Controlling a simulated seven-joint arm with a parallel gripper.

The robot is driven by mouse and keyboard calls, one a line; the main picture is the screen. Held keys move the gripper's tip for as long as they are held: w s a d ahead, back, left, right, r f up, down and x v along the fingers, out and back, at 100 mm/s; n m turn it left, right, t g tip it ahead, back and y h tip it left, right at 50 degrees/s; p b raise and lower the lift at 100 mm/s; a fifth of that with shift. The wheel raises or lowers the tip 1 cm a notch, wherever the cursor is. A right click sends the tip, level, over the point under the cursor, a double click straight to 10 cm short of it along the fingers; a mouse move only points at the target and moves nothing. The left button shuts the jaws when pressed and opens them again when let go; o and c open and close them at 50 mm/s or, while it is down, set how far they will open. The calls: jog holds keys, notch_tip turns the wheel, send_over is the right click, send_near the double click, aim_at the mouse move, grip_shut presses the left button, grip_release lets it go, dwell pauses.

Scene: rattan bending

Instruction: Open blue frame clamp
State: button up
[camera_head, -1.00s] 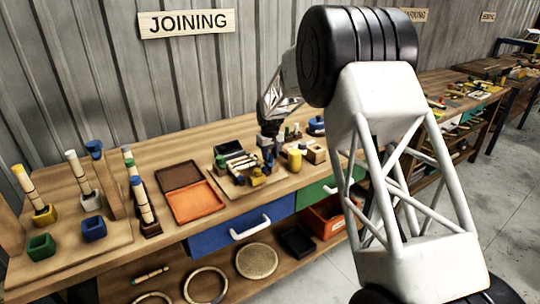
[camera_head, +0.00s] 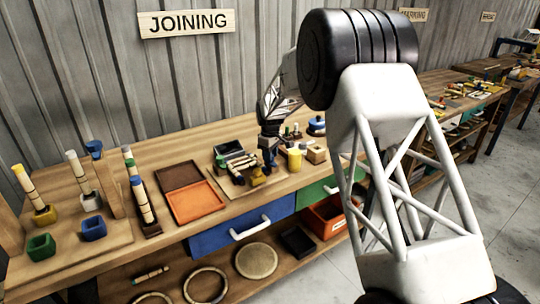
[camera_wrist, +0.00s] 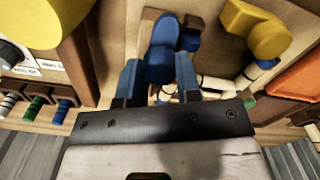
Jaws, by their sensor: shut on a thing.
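My gripper (camera_wrist: 157,82) points down over the wooden board on the bench. Its two fingers stand on either side of the blue frame clamp's upright rounded part (camera_wrist: 162,52) and are shut on it. The contact faces are partly hidden in the wrist view. In the head view, my gripper and the small blue clamp (camera_head: 268,158) are beside a yellow clamp (camera_head: 257,177). The yellow clamp also shows in the wrist view (camera_wrist: 255,30), apart from my fingers. Pale rattan pieces (camera_wrist: 215,84) lie by the right finger.
A yellow cup (camera_head: 294,159) and a wooden box (camera_head: 316,153) stand right of the clamp. An orange tray (camera_head: 196,203) lies to the left. Drawers with white handles (camera_head: 250,227) are below the bench edge.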

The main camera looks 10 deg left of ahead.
jog(key=o, duration=0.9)
jog(key=shift+r, duration=0.15)
jog(key=shift+r, duration=3.75)
